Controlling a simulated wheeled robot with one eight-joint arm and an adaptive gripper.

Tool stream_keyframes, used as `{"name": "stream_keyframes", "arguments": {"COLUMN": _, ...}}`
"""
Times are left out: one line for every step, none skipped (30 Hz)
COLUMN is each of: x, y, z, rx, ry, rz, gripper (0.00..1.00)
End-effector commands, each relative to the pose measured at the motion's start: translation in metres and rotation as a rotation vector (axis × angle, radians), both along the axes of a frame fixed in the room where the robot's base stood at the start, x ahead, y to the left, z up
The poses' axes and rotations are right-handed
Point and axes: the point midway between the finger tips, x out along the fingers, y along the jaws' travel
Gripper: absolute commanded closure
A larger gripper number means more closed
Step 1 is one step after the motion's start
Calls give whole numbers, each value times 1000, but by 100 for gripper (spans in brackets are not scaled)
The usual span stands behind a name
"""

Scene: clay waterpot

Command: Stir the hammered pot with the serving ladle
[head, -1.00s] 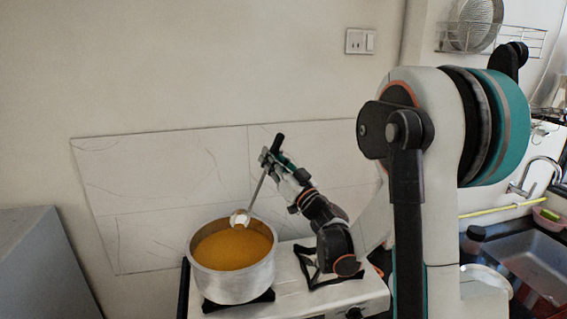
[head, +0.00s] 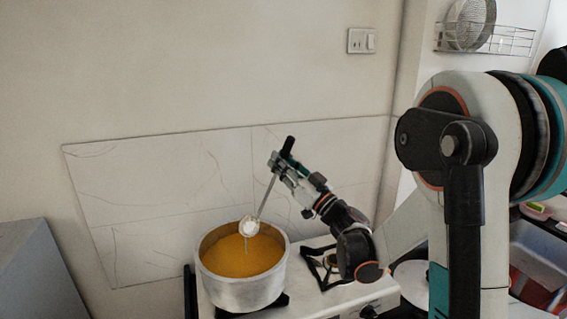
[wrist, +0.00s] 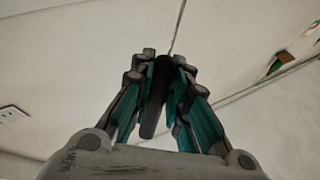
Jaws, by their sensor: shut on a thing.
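The hammered pot (head: 243,290) is a silver metal pot of orange-yellow liquid on the stove, seen in the head view. The serving ladle (head: 267,195) has a black handle, a thin metal shaft and a pale round bowl. It leans, with its bowl over the far part of the pot's opening. The bowl shows whole and appears above the liquid; a thin line shows below it. My gripper (head: 281,166) is shut on the ladle's handle, above and right of the pot. In the wrist view my gripper (wrist: 163,62) has the black handle (wrist: 155,100) between its fingers.
The pot stands on the left of the white stove (head: 330,300). An empty burner (head: 322,268) lies to its right, below my arm. A marble panel (head: 150,200) is close behind. A grey cabinet (head: 40,270) stands at left. A wire rack (head: 485,38) hangs upper right.

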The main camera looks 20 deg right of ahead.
Motion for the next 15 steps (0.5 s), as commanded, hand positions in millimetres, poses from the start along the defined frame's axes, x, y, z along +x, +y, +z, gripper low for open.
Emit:
{"name": "stream_keyframes", "arguments": {"x": -2, "y": 2, "z": 0, "rx": -5, "ry": -7, "rz": 1, "gripper": 100}}
{"name": "stream_keyframes", "arguments": {"x": -3, "y": 3, "z": 0, "rx": -9, "ry": -11, "rz": 0, "gripper": 100}}
{"name": "stream_keyframes", "arguments": {"x": -4, "y": 4, "z": 0, "rx": -14, "ry": -17, "rz": 1, "gripper": 100}}
{"name": "stream_keyframes", "arguments": {"x": -5, "y": 5, "z": 0, "rx": -17, "ry": -21, "rz": 1, "gripper": 100}}
{"name": "stream_keyframes", "arguments": {"x": -7, "y": 6, "z": 0, "rx": -21, "ry": -25, "rz": 0, "gripper": 100}}
{"name": "stream_keyframes", "arguments": {"x": -8, "y": 7, "z": 0, "rx": -26, "ry": -31, "rz": 0, "gripper": 100}}
{"name": "stream_keyframes", "arguments": {"x": -9, "y": 8, "z": 1, "rx": -29, "ry": -35, "rz": 1, "gripper": 100}}
{"name": "stream_keyframes", "arguments": {"x": -10, "y": 9, "z": 1, "rx": -33, "ry": -39, "rz": 1, "gripper": 100}}
{"name": "stream_keyframes", "arguments": {"x": -11, "y": 10, "z": 1, "rx": -37, "ry": -44, "rz": 0, "gripper": 100}}
{"name": "stream_keyframes", "arguments": {"x": -12, "y": 10, "z": 1, "rx": -41, "ry": -49, "rz": 0, "gripper": 100}}
{"name": "stream_keyframes", "arguments": {"x": -13, "y": 11, "z": 1, "rx": -45, "ry": -53, "rz": 0, "gripper": 100}}
{"name": "stream_keyframes", "arguments": {"x": -15, "y": 12, "z": 1, "rx": -49, "ry": -58, "rz": 1, "gripper": 100}}
{"name": "stream_keyframes", "arguments": {"x": -16, "y": 13, "z": 1, "rx": -52, "ry": -62, "rz": 1, "gripper": 100}}
{"name": "stream_keyframes", "arguments": {"x": -17, "y": 14, "z": 1, "rx": -55, "ry": -66, "rz": 1, "gripper": 100}}
{"name": "stream_keyframes", "arguments": {"x": -18, "y": 15, "z": 2, "rx": -61, "ry": -72, "rz": 0, "gripper": 100}}
